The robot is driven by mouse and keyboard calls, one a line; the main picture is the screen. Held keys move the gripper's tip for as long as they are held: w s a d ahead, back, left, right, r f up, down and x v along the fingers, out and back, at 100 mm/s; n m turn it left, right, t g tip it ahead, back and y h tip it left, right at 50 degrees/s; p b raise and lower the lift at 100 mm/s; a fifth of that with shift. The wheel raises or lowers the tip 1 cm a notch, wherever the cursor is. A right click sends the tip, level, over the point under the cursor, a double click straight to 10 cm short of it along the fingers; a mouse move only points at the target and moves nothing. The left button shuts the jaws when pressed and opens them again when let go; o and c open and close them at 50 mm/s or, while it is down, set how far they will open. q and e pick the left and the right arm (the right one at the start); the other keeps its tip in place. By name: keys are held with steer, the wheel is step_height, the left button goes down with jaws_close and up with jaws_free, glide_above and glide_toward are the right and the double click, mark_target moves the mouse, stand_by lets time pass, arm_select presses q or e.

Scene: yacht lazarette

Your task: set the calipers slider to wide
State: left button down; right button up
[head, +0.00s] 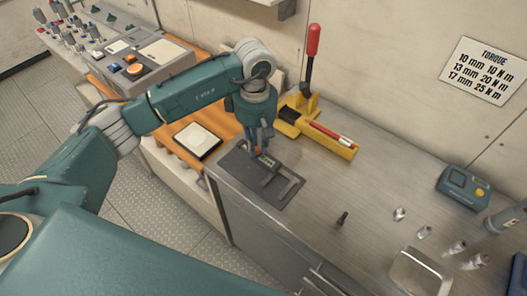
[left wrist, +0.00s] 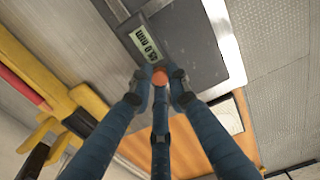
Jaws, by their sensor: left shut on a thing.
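The calipers (head: 269,162) lie on a dark grey mat (head: 233,167) at the near left end of the steel bench, with a small digital display and pale metal bars. In the left wrist view the display (left wrist: 143,42) shows a reading in mm, turned and hard to read surely. An orange knob (left wrist: 159,76) sits at the display's end. My left gripper (head: 258,150) is down at the calipers, its fingers (left wrist: 160,84) shut around this knob. The fingers hide part of the slider in the head view. My right gripper is not in view.
A yellow tool with a red handle (head: 312,50) stands just behind the calipers. A dark bolt-like piece (head: 342,217), several sockets and a teal meter (head: 463,187) are to the right. A control console (head: 120,52) stands at far left. The bench middle is mostly clear.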

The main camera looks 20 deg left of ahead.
arm_select(q)
steer(key=c, duration=1.7)
jaws_free()
steer(key=shift+o, duration=0.2)
step_height(320, 180, up, 12)
steer(key=shift+s, duration=0.1)
